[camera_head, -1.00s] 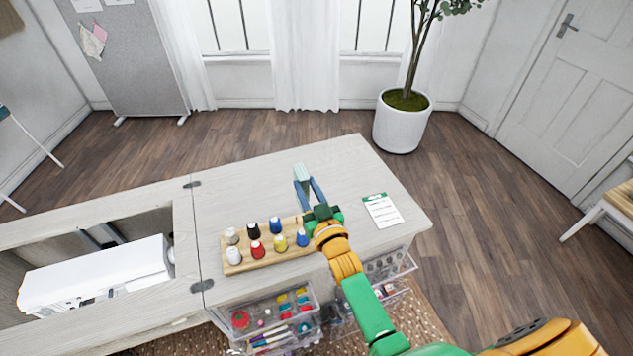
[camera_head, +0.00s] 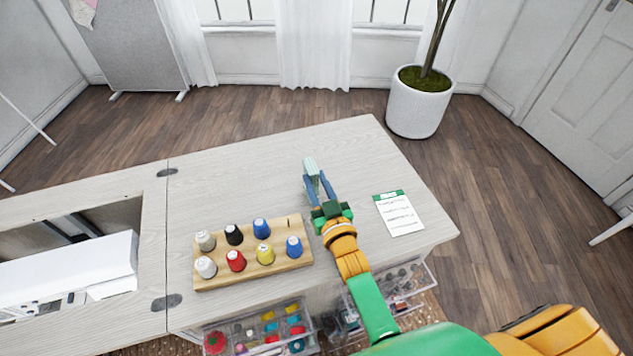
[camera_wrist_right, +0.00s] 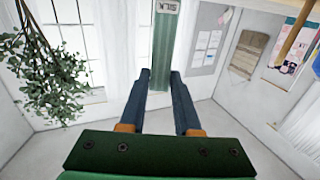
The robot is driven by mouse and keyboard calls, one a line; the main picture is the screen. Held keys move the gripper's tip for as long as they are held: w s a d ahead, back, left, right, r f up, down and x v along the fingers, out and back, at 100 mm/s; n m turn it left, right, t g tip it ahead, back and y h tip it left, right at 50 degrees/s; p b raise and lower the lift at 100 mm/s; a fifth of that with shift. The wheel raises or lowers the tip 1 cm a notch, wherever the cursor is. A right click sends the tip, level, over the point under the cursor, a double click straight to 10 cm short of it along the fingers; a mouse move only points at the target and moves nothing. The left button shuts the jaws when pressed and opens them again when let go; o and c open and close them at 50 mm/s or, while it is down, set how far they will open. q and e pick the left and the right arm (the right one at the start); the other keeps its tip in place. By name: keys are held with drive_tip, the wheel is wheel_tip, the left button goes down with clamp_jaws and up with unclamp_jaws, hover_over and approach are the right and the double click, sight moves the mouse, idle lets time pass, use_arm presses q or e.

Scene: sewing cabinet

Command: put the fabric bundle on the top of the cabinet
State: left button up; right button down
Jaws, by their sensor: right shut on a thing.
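My right gripper (camera_head: 315,182) is shut on the fabric bundle (camera_head: 310,165), a small pale green piece that sticks out past the fingertips. In the right wrist view the bundle (camera_wrist_right: 165,50), green with a "SILK" label, sits between the two blue fingers of my right gripper (camera_wrist_right: 160,75). The pale wood cabinet top (camera_head: 250,170) lies under the bundle in the head view. I cannot tell the height between them. My left gripper is not in view.
A wooden rack (camera_head: 212,280) with several coloured thread spools stands left of my right gripper. A green-headed card (camera_head: 400,215) lies to its right. Clear drawers (camera_head: 265,325) stick out at the front. A white sewing machine (camera_head: 75,270) sits at left. The back of the top is clear.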

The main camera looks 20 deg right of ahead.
drive_tip(key=c, duration=0.6)
unclamp_jaws()
drive_tip(key=shift+r+p, duration=0.35)
drive_tip(key=shift+p, duration=0.1)
drive_tip(key=s, duration=1.2)
drive_tip(key=shift+f, duration=0.2)
